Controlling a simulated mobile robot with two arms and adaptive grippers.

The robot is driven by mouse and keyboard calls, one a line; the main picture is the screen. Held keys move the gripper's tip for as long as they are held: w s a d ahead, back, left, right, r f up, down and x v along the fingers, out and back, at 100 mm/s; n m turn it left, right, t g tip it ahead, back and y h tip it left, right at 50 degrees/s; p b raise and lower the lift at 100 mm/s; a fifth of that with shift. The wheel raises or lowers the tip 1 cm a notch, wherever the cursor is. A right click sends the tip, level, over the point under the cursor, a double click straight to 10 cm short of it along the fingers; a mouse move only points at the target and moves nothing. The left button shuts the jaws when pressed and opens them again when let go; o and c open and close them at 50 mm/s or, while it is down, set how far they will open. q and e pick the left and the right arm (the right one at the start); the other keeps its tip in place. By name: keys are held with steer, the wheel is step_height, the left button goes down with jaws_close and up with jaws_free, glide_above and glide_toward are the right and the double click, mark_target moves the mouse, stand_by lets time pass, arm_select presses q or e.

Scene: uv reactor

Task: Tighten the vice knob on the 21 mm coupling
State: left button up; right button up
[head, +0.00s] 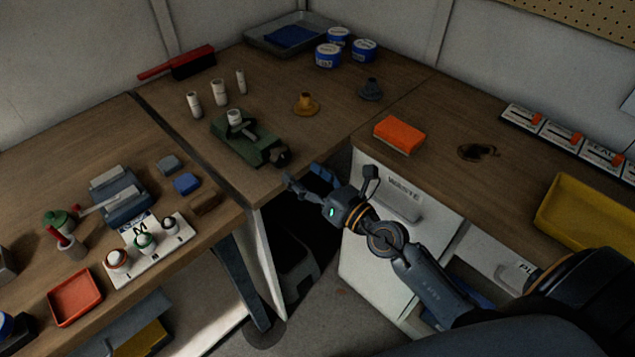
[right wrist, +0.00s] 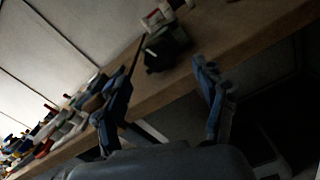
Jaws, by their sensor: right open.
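The green vice (head: 243,142) sits near the front edge of the middle wooden bench. A pale coupling (head: 235,117) stands upright in its jaws; its size cannot be read. The dark vice knob (head: 279,157) is at the vice's right end, by the bench edge. My right gripper (head: 305,176) is open and empty, just off the bench edge and below right of the knob, apart from it. In the right wrist view the vice (right wrist: 166,48) shows ahead between the spread fingers (right wrist: 163,78). My left gripper is not in view.
Several pale fittings (head: 218,92) stand behind the vice, with a brass-coloured part (head: 306,104) and a grey part (head: 370,89) to the right. An orange sponge-like block (head: 399,135) lies on the right counter above the waste drawer (head: 400,191). A dark gap separates bench and cabinet.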

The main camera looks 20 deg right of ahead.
steer(key=shift+v, duration=2.05)
